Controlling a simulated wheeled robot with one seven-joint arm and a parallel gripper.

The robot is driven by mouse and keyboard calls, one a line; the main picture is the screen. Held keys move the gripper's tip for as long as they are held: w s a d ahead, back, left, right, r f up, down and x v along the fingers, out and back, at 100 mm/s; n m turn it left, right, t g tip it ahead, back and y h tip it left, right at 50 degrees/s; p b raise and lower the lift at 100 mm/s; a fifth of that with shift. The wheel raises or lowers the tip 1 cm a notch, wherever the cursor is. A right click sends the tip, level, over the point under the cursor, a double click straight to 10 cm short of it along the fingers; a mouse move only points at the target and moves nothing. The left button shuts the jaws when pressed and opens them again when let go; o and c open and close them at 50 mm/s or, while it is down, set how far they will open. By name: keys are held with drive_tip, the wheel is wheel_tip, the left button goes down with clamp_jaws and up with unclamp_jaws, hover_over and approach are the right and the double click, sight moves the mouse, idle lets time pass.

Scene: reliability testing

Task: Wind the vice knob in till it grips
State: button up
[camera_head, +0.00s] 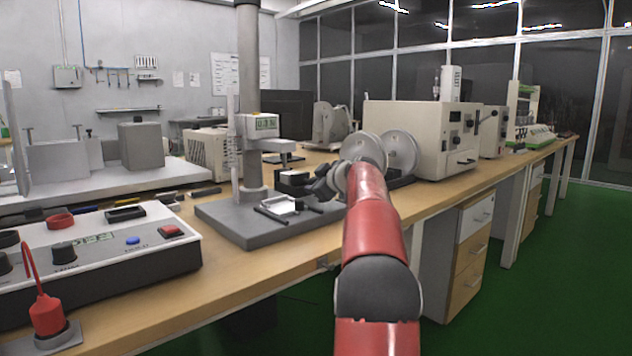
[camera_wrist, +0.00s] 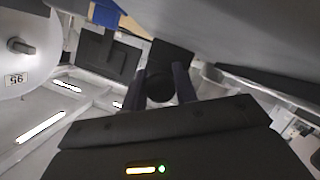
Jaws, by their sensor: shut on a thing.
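A small vice (camera_head: 281,207) with pale metal parts and dark bars sits on the grey base plate (camera_head: 236,226) of a column test stand. My gripper (camera_head: 312,190) reaches in from the right, low over the plate beside the vice. In the wrist view my two dark fingers (camera_wrist: 166,88) are shut on a round black knob (camera_wrist: 160,87), one on each side of it. A dark block (camera_wrist: 173,56) lies just beyond the knob. The head view does not show the knob clearly behind my gripper. The gap between the vice jaws is too small to judge.
The stand's column (camera_head: 249,95) and its digital gauge (camera_head: 258,126) rise behind the vice. A control box (camera_head: 95,250) stands at the front left. Two grey discs (camera_head: 402,152) and a beige machine (camera_head: 425,135) are at right. The bench's front edge (camera_head: 250,285) is bare.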

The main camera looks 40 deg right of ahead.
drive_tip(key=m+y+p, duration=0.1)
drive_tip(key=m+p, duration=0.1)
drive_tip(key=shift+r+m+g+y, duration=0.1)
drive_tip(key=shift+m+g+y, duration=0.2)
drive_tip(key=shift+m+y, duration=0.1)
drive_tip(key=shift+m+y+p, duration=0.9)
drive_tip(key=shift+m+p, duration=0.3)
drive_tip(key=m+y+p, duration=0.1)
drive_tip(key=m+p, duration=0.1)
drive_tip(key=shift+a+m, duration=0.1)
drive_tip(key=shift+m, duration=0.2)
drive_tip(key=shift+m+y+p, duration=0.85)
drive_tip(key=shift+m+y, duration=0.25)
drive_tip(key=shift+m, duration=0.4)
drive_tip(key=o, duration=1)
drive_tip(key=shift+c, duration=0.2)
drive_tip(key=shift+s, duration=0.1)
